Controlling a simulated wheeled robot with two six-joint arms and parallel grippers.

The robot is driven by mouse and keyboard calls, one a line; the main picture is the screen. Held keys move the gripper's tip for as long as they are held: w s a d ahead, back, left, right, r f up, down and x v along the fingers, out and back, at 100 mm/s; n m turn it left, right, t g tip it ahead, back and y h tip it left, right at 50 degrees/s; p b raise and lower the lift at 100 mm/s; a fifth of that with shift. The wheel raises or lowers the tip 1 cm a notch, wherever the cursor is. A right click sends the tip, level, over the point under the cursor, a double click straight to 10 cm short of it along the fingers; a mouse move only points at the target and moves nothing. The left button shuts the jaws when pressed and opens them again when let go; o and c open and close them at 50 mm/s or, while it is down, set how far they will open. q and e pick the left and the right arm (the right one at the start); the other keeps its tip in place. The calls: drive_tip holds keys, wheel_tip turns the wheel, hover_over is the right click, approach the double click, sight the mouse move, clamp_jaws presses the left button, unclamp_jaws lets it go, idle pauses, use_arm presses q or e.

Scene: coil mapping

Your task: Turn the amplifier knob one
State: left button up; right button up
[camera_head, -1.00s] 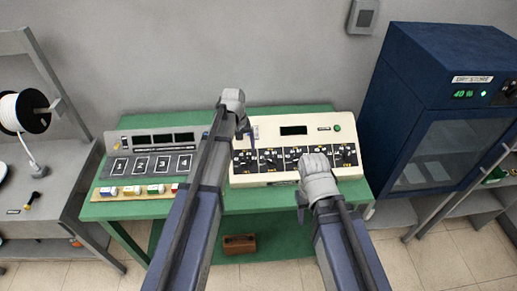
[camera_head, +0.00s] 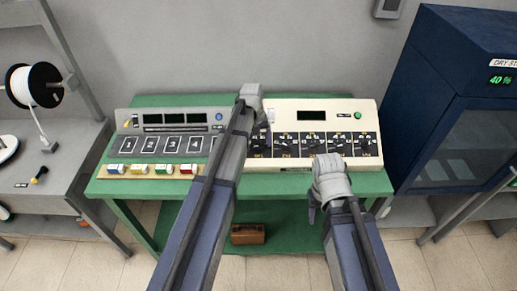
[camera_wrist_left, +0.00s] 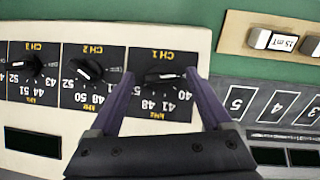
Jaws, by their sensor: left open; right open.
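The amplifier is a cream box (camera_head: 355,111) on the right half of the green table, with a row of black knob panels and a dark display. In the left wrist view it appears upside down, with knobs on panels CH 1, CH 2 and CH 3. My left gripper (camera_wrist_left: 162,76) is open, its two purple fingers on either side of the CH 1 knob (camera_wrist_left: 154,76). I cannot tell whether they touch it. In the head view my left gripper (camera_head: 263,134) covers part of the first panel. My right gripper (camera_head: 314,211) is open and empty, in front of the amplifier's lower edge.
A grey unit (camera_head: 176,120) with numbered squares stands left of the amplifier, with several coloured blocks (camera_head: 164,169) on a strip before it. A brown block (camera_head: 247,234) lies on the lower shelf. A blue dry-storage cabinet (camera_head: 455,85) stands right, a wire spool (camera_head: 36,85) left.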

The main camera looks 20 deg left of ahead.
use_arm(q)
drive_tip(key=shift+f, duration=0.15)
drive_tip(key=shift+c, duration=0.3)
clamp_jaws()
idle(0.3)
drive_tip(key=m+y, duration=0.2)
drive_tip(key=m, duration=0.1)
drive_tip(key=shift+d+g, duration=0.2)
drive_tip(key=shift+g, duration=0.1)
drive_tip(key=shift+d+m+y+b, duration=0.15)
drive_tip(key=shift+m+y, duration=0.3)
drive_tip(key=shift+m, duration=0.5)
drive_tip(key=shift+a+m+y+b, duration=0.15)
drive_tip(key=shift+m+y, duration=0.3)
drive_tip(key=shift+m, duration=0.5)
drive_tip(key=shift+d, duration=0.1)
